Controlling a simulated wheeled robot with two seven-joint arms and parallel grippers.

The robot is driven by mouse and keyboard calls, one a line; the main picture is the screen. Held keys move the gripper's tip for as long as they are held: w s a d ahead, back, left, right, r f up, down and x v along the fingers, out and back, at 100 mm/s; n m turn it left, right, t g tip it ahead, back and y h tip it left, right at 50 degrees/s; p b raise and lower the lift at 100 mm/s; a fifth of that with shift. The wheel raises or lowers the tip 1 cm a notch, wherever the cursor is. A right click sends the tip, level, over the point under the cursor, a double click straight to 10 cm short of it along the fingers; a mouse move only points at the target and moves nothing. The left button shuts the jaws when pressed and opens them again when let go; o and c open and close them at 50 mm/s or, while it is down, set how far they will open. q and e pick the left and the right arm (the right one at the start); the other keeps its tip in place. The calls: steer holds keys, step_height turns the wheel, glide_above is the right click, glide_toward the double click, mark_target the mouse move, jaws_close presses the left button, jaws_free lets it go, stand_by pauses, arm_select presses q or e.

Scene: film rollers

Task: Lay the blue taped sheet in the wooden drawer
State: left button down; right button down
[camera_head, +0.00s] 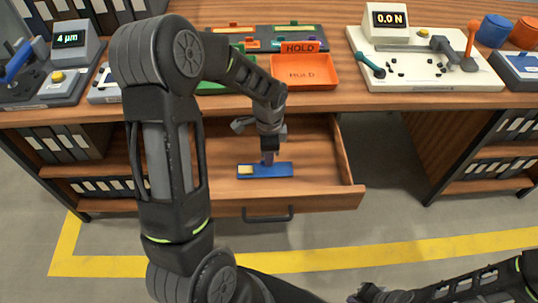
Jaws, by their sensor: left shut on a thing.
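The wooden drawer (328,181) is pulled open below the bench, with a dark handle on its front. The blue taped sheet (282,170), a small flat blue strip with a pale yellow patch at its left end, shows inside the drawer's outline. My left gripper (268,160) points down and is shut on the sheet near its middle. I cannot tell whether the sheet touches the drawer floor. My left arm hides the drawer's left part. My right gripper (385,294) is only partly in view at the bottom edge, away from the drawer; its fingers are unclear.
The drawer floor around the sheet looks clear.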

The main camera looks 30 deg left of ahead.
arm_select(q)
steer(key=c, duration=1.5)
jaws_free()
steer(key=o, duration=0.4)
steer(key=shift+o, duration=0.2)
steer(key=shift+r+p, duration=3.2)
steer(key=shift+r, duration=0.85)
